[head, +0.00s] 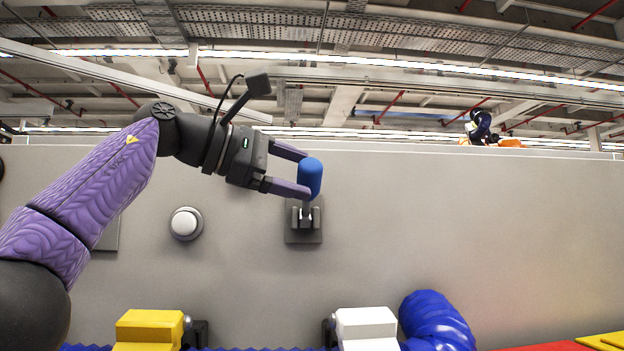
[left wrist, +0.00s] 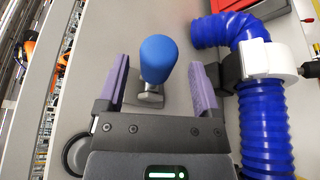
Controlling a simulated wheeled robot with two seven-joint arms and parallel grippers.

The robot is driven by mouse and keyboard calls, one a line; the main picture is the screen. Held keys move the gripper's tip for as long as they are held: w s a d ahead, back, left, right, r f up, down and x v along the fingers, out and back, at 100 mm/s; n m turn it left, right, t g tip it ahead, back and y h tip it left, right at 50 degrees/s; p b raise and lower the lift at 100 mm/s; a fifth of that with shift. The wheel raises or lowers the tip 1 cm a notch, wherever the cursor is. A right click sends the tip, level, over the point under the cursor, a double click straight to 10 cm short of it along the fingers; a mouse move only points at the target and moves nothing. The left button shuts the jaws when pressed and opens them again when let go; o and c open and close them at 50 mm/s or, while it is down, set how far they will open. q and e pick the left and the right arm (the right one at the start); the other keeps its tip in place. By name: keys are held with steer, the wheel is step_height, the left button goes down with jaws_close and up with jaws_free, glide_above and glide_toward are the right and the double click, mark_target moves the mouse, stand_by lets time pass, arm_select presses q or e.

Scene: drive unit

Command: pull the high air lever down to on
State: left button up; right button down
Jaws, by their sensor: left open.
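The air lever has a blue cylindrical handle (head: 309,178) on a short metal stem, rising from a grey bracket (head: 303,226) on the grey wall panel. The handle points up. My left gripper (head: 300,172) is open at the handle's left side in the head view, its purple fingertips close to it. In the left wrist view the blue handle (left wrist: 158,58) stands between and just beyond the two spread purple fingers (left wrist: 160,85), with gaps on both sides. Whether a finger touches it I cannot tell. My right gripper is not in view.
A round white button (head: 185,223) sits on the panel left of the lever. Below are a yellow block (head: 149,328), a white clamp (head: 366,325) and a thick blue hose (head: 436,322). The panel right of the lever is bare.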

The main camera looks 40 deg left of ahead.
mark_target(312, 180)
arm_select(q)
steer(key=x, duration=0.3)
steer(key=shift+w+a+f, duration=0.1)
steer(key=shift+w+a, duration=0.2)
steer(key=shift+w, duration=0.05)
steer(key=shift+s+d, duration=0.15)
steer(key=shift+s, duration=0.05)
steer(key=shift+w, duration=0.15)
steer(key=c, duration=0.6)
jaws_close()
